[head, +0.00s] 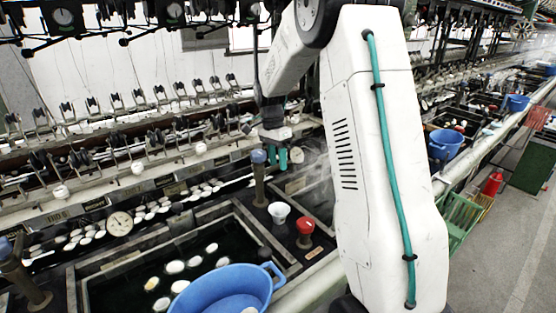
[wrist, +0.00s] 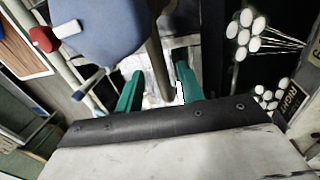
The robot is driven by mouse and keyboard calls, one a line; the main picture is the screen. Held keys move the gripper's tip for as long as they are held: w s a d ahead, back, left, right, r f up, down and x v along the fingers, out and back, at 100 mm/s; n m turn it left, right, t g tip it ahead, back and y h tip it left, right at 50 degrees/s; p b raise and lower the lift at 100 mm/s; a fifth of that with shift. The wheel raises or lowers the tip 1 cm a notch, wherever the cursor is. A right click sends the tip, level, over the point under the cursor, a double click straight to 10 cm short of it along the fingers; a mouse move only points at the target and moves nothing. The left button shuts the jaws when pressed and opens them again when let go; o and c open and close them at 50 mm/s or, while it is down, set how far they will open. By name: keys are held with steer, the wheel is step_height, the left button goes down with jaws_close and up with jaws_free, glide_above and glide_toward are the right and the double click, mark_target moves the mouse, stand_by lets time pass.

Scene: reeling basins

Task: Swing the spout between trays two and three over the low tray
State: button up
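The spout's dark post with a blue cap (head: 258,157) stands upright on the divider between two trays. In the wrist view the blue-grey cap (wrist: 108,28) looms large at the upper left, and a brownish pipe (wrist: 156,55) runs down beside it towards my fingers. My gripper (head: 283,157), with teal fingers, hangs just right of the cap in the head view. In the wrist view my gripper (wrist: 158,85) has its fingers apart; I cannot tell whether either touches the pipe. The near tray (head: 90,262) holds dark water and pale cocoons. The tray beyond is partly hidden by my arm and steam.
A blue basin (head: 228,288) sits at the near tray. A white cup (head: 279,211) and a red knob (head: 305,229) stand on the divider near the post. Reeling frames (head: 110,150) line the back. Another capped post (head: 18,275) stands at lower left.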

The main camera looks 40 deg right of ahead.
step_height(320, 180, up, 8)
steer(key=w, duration=0.1)
steer(key=shift+w+f, duration=0.15)
steer(key=shift+w, duration=0.1)
stand_by(2.1)
